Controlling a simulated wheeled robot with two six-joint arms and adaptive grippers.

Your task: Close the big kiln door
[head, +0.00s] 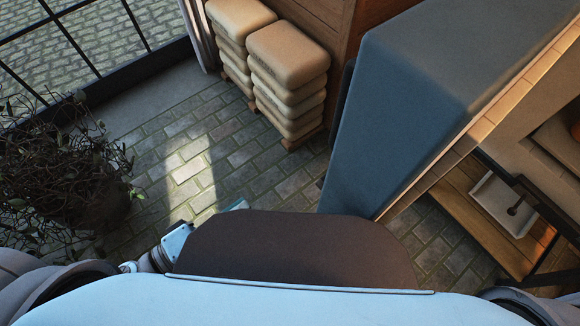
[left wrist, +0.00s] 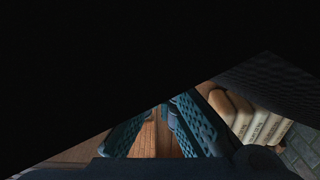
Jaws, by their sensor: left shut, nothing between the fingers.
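The big kiln (head: 400,100) shows in the head view as a large blue-grey block at the right, with a pale brick-lined edge (head: 500,105) along its right side. I cannot tell for sure which part of it is the door, or how far the door stands open. My left gripper (left wrist: 163,112) shows in the left wrist view, its teal fingers shut and empty. In the head view my own dark body part hides most of it. A black surface fills the upper left of the wrist view; I cannot tell what it is. My right gripper is out of view.
Stacked tan sacks (head: 288,80) stand beside a wooden wall (head: 345,22) at the top. A bushy plant (head: 65,175) is at the left. A wooden table (head: 470,215) with a white tray (head: 503,203) is at the right. Brick floor (head: 240,150) is clear between plant and kiln.

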